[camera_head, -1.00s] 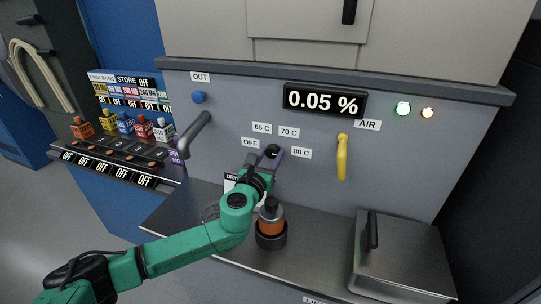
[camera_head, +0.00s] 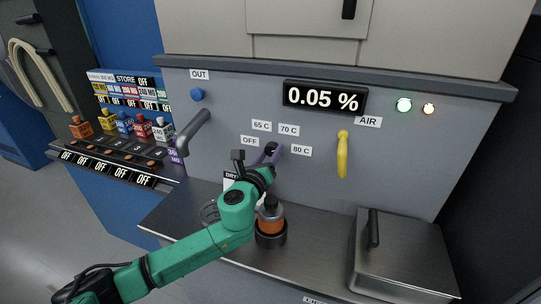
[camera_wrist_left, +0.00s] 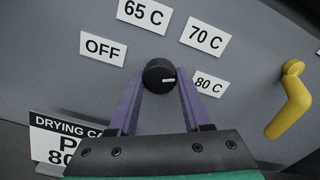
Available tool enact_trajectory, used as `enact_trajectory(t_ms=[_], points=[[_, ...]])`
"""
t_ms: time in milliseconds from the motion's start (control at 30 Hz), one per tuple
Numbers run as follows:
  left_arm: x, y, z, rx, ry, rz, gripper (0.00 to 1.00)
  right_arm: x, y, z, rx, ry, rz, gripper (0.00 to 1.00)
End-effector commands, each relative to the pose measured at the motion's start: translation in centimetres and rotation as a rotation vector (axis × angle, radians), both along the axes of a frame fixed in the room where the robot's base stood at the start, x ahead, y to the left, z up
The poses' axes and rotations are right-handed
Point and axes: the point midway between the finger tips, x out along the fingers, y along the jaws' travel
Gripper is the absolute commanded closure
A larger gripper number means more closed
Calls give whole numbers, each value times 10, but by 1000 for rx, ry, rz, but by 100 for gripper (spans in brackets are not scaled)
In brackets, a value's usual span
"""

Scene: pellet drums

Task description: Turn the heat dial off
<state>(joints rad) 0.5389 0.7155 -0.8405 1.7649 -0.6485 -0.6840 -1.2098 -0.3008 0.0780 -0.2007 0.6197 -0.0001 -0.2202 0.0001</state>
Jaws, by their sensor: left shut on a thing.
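The heat dial (camera_wrist_left: 159,75) is a round black knob on the grey panel, with a white mark on its right side, toward the 80 C label (camera_wrist_left: 209,84). The OFF label (camera_wrist_left: 103,48) is to its upper left; the 65 C label (camera_wrist_left: 143,14) and 70 C label (camera_wrist_left: 206,36) are above. My left gripper (camera_wrist_left: 160,88) is shut on the dial, with a purple finger on each side. In the head view the left gripper (camera_head: 271,152) is at the panel and mostly hides the dial. My right gripper is not in view.
A yellow AIR handle (camera_head: 342,155) is to the right and a grey handle (camera_head: 194,134) to the left. A brown bottle (camera_head: 270,214) stands in a dark holder close to my left forearm. A lidded metal box (camera_head: 405,255) is on the counter at right.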

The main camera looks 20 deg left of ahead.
Motion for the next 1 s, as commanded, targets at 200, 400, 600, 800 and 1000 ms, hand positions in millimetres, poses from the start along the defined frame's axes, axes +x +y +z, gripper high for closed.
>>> enact_trajectory(t_ms=[200, 400, 600, 800, 1000], points=[[0, -1, -1, -207, 14, 0, 100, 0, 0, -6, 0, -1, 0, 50], [0, -1, -1, -398, 26, 1, 100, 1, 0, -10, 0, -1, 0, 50], [0, -1, -1, -588, 38, 1, 100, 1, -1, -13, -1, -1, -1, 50], [0, -1, 0, -777, 51, 0, 100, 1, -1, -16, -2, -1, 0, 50], [0, -1, 1, -966, 62, 0, 100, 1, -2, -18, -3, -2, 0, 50]])
